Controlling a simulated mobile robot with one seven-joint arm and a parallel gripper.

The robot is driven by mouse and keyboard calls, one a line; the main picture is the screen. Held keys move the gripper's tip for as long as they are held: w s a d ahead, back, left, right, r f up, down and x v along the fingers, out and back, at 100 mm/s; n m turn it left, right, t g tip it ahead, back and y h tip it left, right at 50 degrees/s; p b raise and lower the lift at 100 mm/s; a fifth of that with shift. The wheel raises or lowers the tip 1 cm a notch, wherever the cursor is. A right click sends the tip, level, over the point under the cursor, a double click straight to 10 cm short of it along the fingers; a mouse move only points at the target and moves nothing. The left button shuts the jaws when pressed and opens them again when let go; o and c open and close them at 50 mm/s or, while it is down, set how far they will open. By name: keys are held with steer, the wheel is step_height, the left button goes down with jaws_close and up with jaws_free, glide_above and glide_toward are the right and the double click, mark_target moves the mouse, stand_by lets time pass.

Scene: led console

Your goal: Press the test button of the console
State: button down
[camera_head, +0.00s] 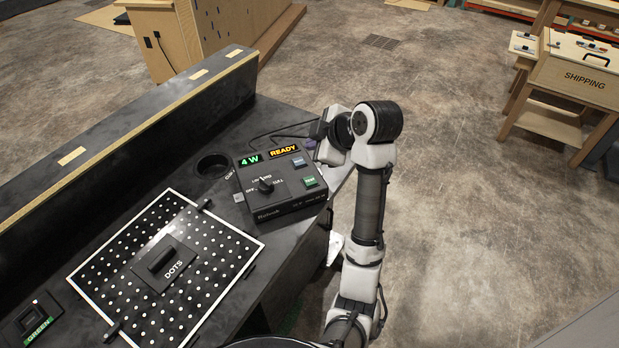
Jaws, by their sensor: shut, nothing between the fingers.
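The console (268,212) is a black box on the dark bench. Its green displays read "4 W" and its orange one reads "READY". A black rotary knob (265,184) sits on its top face. A blue-grey button (298,161) and a green button (310,182) are on the right side of the top; their small labels are too small to read surely. My gripper (318,131) is beyond the console's far right corner, near the bench edge, apart from both buttons. It is shut and appears empty; its fingertips are partly hidden by the wrist.
A perforated board (225,262) with a block marked DOTS (165,262) lies left of the console. A round hole (212,165) is in the bench behind. A long raised ledge (130,135) bounds the bench's far side. Open floor lies to the right.

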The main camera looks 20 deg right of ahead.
mark_target(314, 183)
steer(key=shift+f, duration=0.1)
step_height(314, 183, down, 9)
steer(key=b, duration=0.6)
steer(key=shift+r+b, duration=0.2)
steer(key=shift+b, duration=0.15)
steer(key=shift+f, duration=0.15)
stand_by(1.5)
steer(key=shift+f+b, duration=0.25)
steer(key=shift+b, duration=0.1)
steer(key=shift+f+b, duration=0.35)
steer(key=shift+f, duration=0.15)
stand_by(0.5)
steer(key=shift+r, duration=0.15)
steer(key=shift+r+p, duration=0.7)
steer(key=shift+r, duration=0.05)
